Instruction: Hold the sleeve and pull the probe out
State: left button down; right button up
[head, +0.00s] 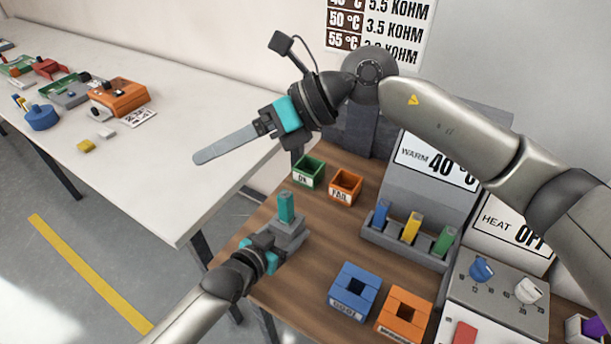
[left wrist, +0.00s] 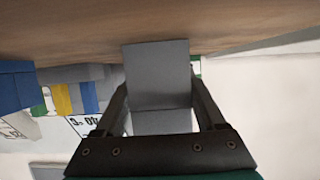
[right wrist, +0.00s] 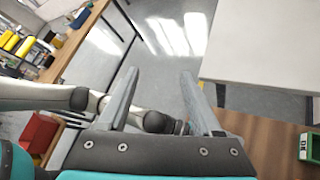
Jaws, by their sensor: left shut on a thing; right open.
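The grey sleeve (head: 287,229) stands on the wooden bench's left part, with the teal probe (head: 286,206) upright in its top. My left gripper (head: 284,246) is shut on the sleeve's side, low over the bench. In the left wrist view the grey sleeve (left wrist: 157,75) fills the space between the fingers; the probe is not visible there. My right gripper (head: 200,158) is up to the left of the probe, apart from it, its fingers pointing left. In the right wrist view its fingers (right wrist: 157,85) are open with nothing between them.
Green OK bin (head: 309,172) and orange FAIL bin (head: 345,186) stand behind the sleeve. A grey rack (head: 405,244) with blue, yellow and green pieces is to the right. Blue (head: 354,292) and orange (head: 403,315) boxes are at the front. A white table (head: 150,190) lies left.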

jog(key=d+f+t+h, duration=0.1)
jog(key=d+f+h, duration=0.4)
jog(key=d+f, duration=0.15)
jog(key=t+h, duration=0.1)
jog(key=h, duration=0.3)
send_near(286, 206)
jog(key=f, duration=0.1)
jog(key=shift+m, duration=0.3)
jog(key=x, duration=0.8)
jog(key=w+x, duration=0.1)
jog(key=x, duration=0.3)
jog(key=shift+w+d+r, duration=0.1)
jog(key=shift+d, duration=0.15)
jog(key=shift+t, duration=0.3)
grip_shut()
jog(key=c, duration=0.6)
grip_release()
grip_shut()
jog(key=shift+r, duration=0.25)
